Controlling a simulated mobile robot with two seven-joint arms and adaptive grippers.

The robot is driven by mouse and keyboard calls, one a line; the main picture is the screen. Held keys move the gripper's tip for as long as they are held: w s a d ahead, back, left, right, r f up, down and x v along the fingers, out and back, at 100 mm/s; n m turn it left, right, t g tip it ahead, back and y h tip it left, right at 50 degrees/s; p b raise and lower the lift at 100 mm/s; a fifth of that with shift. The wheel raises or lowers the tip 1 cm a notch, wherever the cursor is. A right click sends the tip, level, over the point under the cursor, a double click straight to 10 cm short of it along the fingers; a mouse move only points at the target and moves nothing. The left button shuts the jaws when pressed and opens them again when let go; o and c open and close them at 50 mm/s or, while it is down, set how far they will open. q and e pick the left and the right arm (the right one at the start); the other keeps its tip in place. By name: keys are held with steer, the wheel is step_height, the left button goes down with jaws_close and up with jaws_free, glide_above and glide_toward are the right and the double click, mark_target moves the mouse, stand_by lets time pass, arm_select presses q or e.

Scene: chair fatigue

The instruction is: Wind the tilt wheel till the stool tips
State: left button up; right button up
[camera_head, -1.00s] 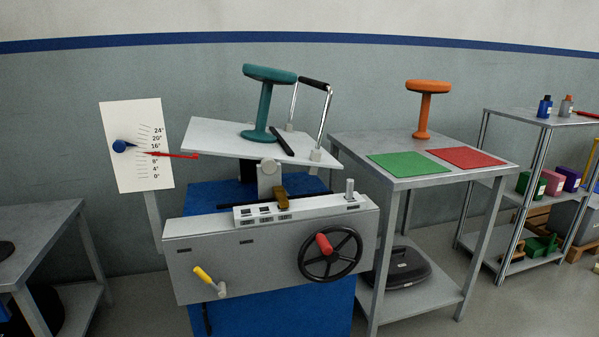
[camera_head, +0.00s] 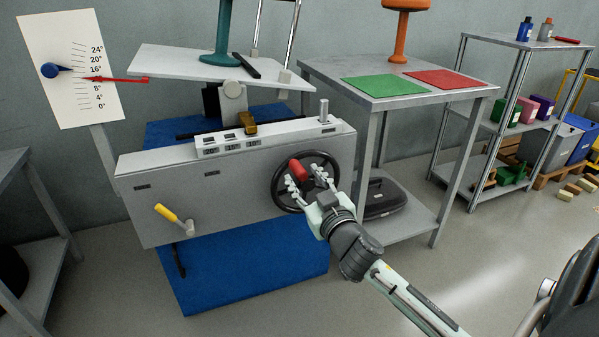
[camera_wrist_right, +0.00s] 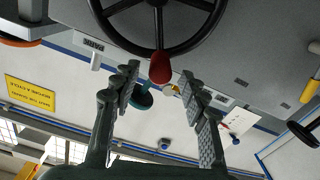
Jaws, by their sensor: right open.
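The teal stool (camera_head: 223,32) stands on the white platform (camera_head: 180,62), which slopes down to the right; the stool's seat is cut off by the top edge of the head view. The black tilt wheel (camera_head: 277,190) with its red knob (camera_head: 298,169) is on the front of the grey machine (camera_head: 220,200). My right gripper (camera_head: 306,181) is open in front of the wheel. In the right wrist view the red knob (camera_wrist_right: 160,68) lies between and just beyond the open fingertips (camera_wrist_right: 162,82); I cannot tell whether they touch it. My left gripper is not in view.
The dial board (camera_head: 62,50) has a red pointer (camera_head: 115,79) between 8° and 16° and a blue marker (camera_head: 50,70) higher up. A yellow-handled lever (camera_head: 166,212) sits left on the machine. A grey table (camera_head: 400,98) with an orange stool (camera_head: 401,35) stands to the right.

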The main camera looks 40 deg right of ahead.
steer(key=shift+x, duration=1.65)
steer(key=shift+f, duration=0.1)
steer(key=shift+c, duration=0.2)
jaws_close()
